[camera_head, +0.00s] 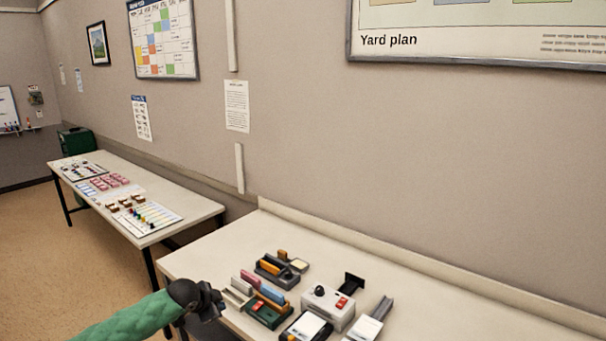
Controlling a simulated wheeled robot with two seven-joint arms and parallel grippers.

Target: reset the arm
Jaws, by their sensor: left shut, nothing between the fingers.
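My left gripper (212,302) is at the bottom, left of centre, on a green-sleeved arm that comes in from the lower left. It is dark, shut and empty. It is by the left edge of the near table (230,249), just left of a group of desk items; I cannot tell how high above the table it is. My right gripper is not in view.
Near the gripper are a green tray with coloured pieces (265,313), a dark tray with an orange piece (272,268) and a white box with a black knob (328,306). A second table (200,208) with several small items stands farther back left. The wall is behind.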

